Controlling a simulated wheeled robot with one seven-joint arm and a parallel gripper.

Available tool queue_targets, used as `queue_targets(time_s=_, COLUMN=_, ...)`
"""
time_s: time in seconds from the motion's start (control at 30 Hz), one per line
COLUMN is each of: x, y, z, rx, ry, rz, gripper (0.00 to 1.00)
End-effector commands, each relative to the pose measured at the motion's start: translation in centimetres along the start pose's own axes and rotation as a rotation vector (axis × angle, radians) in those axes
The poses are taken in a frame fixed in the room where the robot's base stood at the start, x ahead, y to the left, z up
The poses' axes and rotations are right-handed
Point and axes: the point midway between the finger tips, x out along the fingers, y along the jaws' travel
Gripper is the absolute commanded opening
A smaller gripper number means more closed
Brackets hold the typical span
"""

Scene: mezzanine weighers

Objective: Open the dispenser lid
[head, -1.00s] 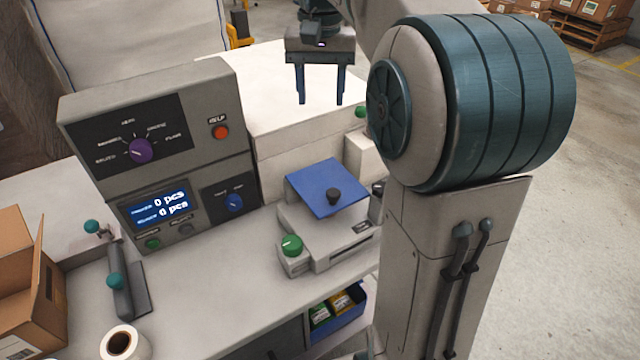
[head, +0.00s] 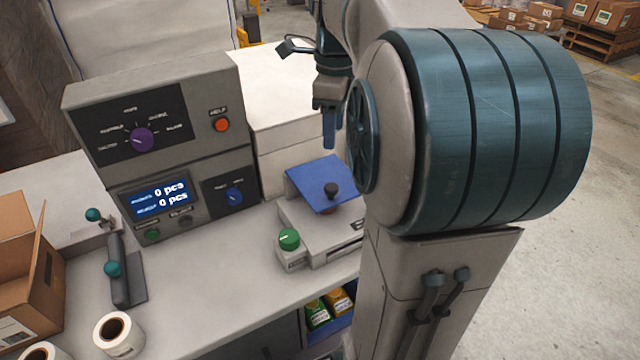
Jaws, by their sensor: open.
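My gripper (head: 329,143) points down, seen nearly edge-on, at the upper middle. It is open, with nothing seen between the fingers. It appears above and in front of a large pale box (head: 280,155) with a seam below its top, a possible dispenser with its lid down. My arm hides the box's right side. Nearer stands a grey bench unit with a green knob (head: 289,239) and a tilted-looking blue square plate (head: 308,186). A black knob-shaped piece (head: 331,190) is on the plate. I cannot tell for sure which part is the dispenser lid.
A grey control console (head: 160,110) with a purple dial, red button and blue display stands on the left. An open cardboard box (head: 22,262), a grey device with teal knobs (head: 118,270) and white rolls (head: 119,333) are at the left front. The bench middle is clear.

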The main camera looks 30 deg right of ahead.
Motion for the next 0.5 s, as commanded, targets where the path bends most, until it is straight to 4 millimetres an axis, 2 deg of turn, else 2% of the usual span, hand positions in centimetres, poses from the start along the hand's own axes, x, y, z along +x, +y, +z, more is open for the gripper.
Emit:
queue_targets(time_s=0.17, x=1.7, y=0.0, z=-0.1, rx=0.009, ry=0.001, rz=0.003, gripper=0.5)
queue_targets(time_s=0.5, x=8.8, y=0.2, z=0.1, rx=0.003, ry=0.003, rz=0.006, gripper=0.5)
